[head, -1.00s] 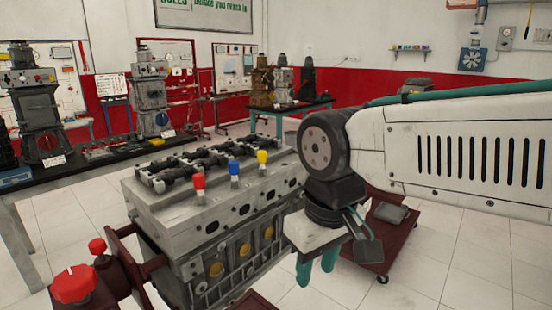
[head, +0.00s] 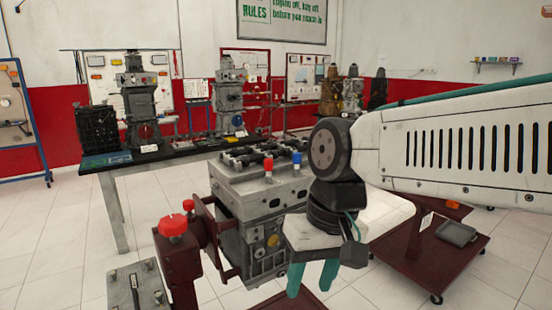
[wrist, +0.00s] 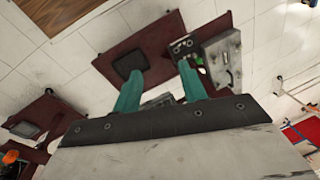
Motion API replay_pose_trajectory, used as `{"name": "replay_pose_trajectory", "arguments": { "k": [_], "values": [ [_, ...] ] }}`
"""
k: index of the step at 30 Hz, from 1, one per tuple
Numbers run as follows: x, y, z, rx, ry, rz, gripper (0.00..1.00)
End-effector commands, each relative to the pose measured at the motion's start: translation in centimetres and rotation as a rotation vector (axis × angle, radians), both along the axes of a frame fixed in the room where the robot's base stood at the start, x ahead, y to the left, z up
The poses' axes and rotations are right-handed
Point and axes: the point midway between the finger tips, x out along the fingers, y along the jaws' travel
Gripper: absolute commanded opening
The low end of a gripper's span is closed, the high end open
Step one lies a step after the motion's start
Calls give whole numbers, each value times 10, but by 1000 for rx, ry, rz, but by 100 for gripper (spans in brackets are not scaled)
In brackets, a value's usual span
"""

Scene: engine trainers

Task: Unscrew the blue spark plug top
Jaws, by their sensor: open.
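The blue spark plug top (head: 296,157) stands upright on the grey engine block (head: 238,187), just right of the red top (head: 268,164), in the head view. It is close to the left of my arm's dark joint. No yellow top shows now; my arm covers the block's right end. My gripper (head: 313,278) hangs below and in front of the block's right side, its teal fingers apart and empty. In the wrist view my open gripper (wrist: 160,76) has nothing between its fingers, and no spark plug top shows there.
A dark red stand with a red knob (head: 172,225) is at the block's left front. A dark red cart (head: 440,255) stands to the right. A long table (head: 105,165) with other engines is behind. Tiled floor is open at left.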

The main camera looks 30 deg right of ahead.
Motion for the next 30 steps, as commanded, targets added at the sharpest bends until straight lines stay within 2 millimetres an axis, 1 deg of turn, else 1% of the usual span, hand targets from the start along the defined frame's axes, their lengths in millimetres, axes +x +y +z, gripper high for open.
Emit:
{"name": "replay_pose_trajectory", "arguments": {
  "k": [1,2,3,5,6,8,9,11,12,14,15,17,18,21,22,24,26,30],
  "values": [
    [11,6,-1,98,39,-114,42],
    [19,11,-1,167,61,-191,42],
    [32,17,2,269,91,-305,42],
    [57,22,7,435,136,-490,42],
    [77,22,13,549,164,-616,42],
    [108,15,22,723,203,-803,42],
    [129,5,29,840,225,-927,42],
    [161,-18,39,1020,254,-1106,42],
    [181,-38,45,1140,269,-1217,42],
    [206,-72,53,1313,285,-1369,42],
    [219,-96,56,1421,290,-1457,42],
    [234,-132,60,1570,292,-1567,42],
    [241,-154,62,1659,292,-1627,42],
    [250,-199,64,1828,286,-1730,42],
    [251,-209,64,1866,283,-1751,42],
    [254,-224,65,1928,277,-1780,42],
    [257,-231,65,1955,277,-1792,42],
    [273,-227,65,1964,278,-1795,42]
  ]
}}
